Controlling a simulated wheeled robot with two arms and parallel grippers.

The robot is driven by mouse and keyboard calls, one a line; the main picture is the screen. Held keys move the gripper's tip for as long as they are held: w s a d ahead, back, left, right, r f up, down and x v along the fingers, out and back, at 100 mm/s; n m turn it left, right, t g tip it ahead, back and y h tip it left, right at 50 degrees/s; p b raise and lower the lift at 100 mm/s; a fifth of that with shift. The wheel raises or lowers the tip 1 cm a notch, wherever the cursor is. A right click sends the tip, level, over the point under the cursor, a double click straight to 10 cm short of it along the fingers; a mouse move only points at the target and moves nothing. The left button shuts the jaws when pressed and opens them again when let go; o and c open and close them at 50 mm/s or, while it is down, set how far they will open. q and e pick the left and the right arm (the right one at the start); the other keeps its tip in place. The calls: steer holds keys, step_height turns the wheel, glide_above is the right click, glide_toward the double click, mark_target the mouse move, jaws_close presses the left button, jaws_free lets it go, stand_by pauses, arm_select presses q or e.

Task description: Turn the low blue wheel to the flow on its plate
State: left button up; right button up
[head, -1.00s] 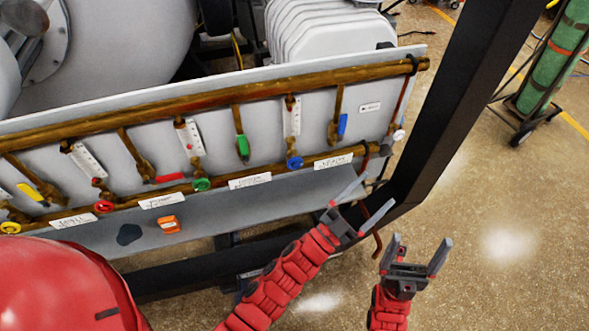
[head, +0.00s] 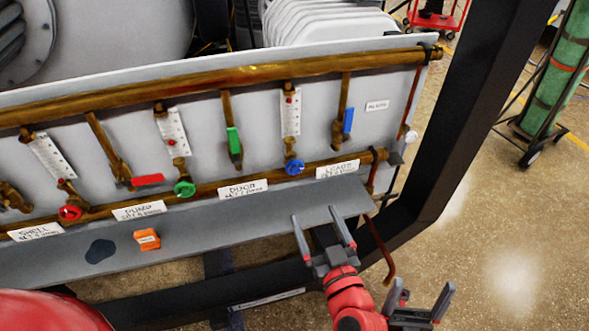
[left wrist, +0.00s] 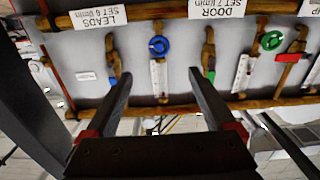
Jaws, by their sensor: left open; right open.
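The low blue wheel (head: 294,167) sits at the foot of a white flow gauge (head: 290,113), above the gap between the DOOR and LEADS plates. It also shows in the left wrist view (left wrist: 159,46), upside down, ahead of the fingers. The LEADS plate (head: 337,168) carries a small flow setting; in the left wrist view (left wrist: 98,17) it seems to read SET 6. My left gripper (head: 323,228) is open and empty, below and right of the wheel, apart from it. My right gripper (head: 421,298) is open and empty, lower right over the floor.
A green wheel (head: 184,188) and a red wheel (head: 70,212) sit further left on the lower pipe. Blue, green and red levers hang nearby. A grey ledge (head: 215,225) juts below, bearing an orange block (head: 147,239). A black frame post (head: 465,130) stands right.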

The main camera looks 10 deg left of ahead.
mark_target(295, 168)
arm_select(q)
steer(key=p+x, duration=0.2)
steer(key=x, duration=1.3)
steer(key=shift+w+a+r, duration=0.15)
steer(key=shift+w, duration=0.2)
steer(key=shift+w+a, duration=0.25)
steer(key=shift+w, duration=0.45)
steer(key=c, duration=1.4)
steer(key=shift+o, duration=0.2)
